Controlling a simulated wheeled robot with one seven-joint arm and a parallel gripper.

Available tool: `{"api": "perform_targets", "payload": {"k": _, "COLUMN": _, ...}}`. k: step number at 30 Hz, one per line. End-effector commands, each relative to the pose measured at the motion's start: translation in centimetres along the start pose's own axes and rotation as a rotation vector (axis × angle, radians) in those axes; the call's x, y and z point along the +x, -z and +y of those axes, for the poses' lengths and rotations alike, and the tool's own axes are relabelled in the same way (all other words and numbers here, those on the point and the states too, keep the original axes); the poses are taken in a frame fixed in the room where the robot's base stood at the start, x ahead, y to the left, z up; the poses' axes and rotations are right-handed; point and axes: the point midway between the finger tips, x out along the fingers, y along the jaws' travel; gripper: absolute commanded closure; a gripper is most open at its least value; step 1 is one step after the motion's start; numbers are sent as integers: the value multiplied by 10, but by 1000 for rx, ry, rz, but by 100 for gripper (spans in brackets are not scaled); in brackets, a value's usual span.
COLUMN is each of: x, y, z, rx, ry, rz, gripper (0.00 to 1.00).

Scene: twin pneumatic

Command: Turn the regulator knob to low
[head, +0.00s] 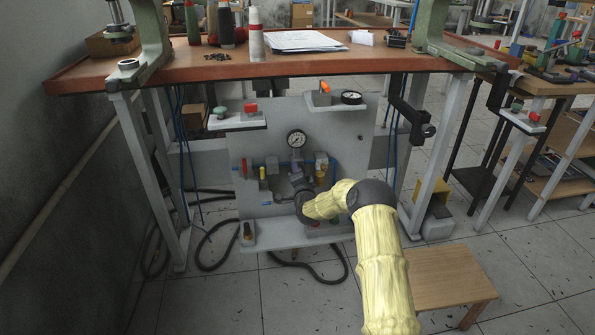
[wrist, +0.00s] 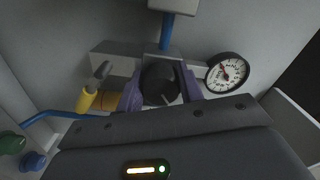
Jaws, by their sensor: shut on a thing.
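The regulator knob (wrist: 160,80), dark and round, is in the middle of the wrist view, below a grey block with a blue tube. My gripper (wrist: 161,92) has its two purple fingers on either side of the knob and is shut on it. A small pale mark shows at the knob's lower edge. A round white gauge (wrist: 228,73) with a red needle is just right of the knob.
Another gauge (head: 297,139) and several fittings sit on the panel. The orange workbench (head: 200,65) overhangs above, with legs on both sides. A low wooden stool (head: 445,275) stands at right.

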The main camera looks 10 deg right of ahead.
Motion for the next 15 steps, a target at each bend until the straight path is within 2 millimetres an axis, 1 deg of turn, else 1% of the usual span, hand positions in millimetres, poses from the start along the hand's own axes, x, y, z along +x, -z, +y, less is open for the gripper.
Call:
{"api": "perform_targets", "payload": {"k": 2, "x": -1, "y": -2, "z": 0, "rx": -74, "ry": -3, "rz": -5, "gripper": 86}}
{"api": "perform_targets", "payload": {"k": 15, "x": -1, "y": -2, "z": 3, "rx": -492, "ry": -3, "rz": -7, "gripper": 86}}
